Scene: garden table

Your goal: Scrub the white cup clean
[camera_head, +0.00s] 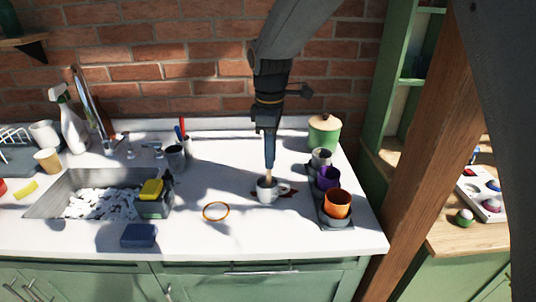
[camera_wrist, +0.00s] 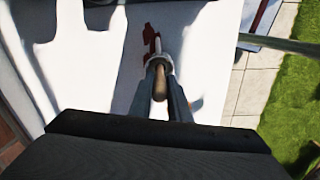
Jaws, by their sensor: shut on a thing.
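The white cup (camera_head: 265,194) stands upright on the white counter, its handle to the right. It also shows in the wrist view (camera_wrist: 165,58), largely covered by my fingers. My gripper (camera_head: 269,172) points down just above the cup. It is shut on a wooden-handled tool, likely a brush; its handle (camera_wrist: 160,84) shows between the fingertips in the wrist view. The tool's lower end goes down into the cup's mouth, and its head is hidden.
A dark tray (camera_head: 338,223) with orange, purple and grey cups stands close right, a green lidded pot (camera_head: 324,131) behind it. Farther left are a sink (camera_head: 50,205), a yellow sponge (camera_head: 151,189) and a blue block (camera_head: 139,235).

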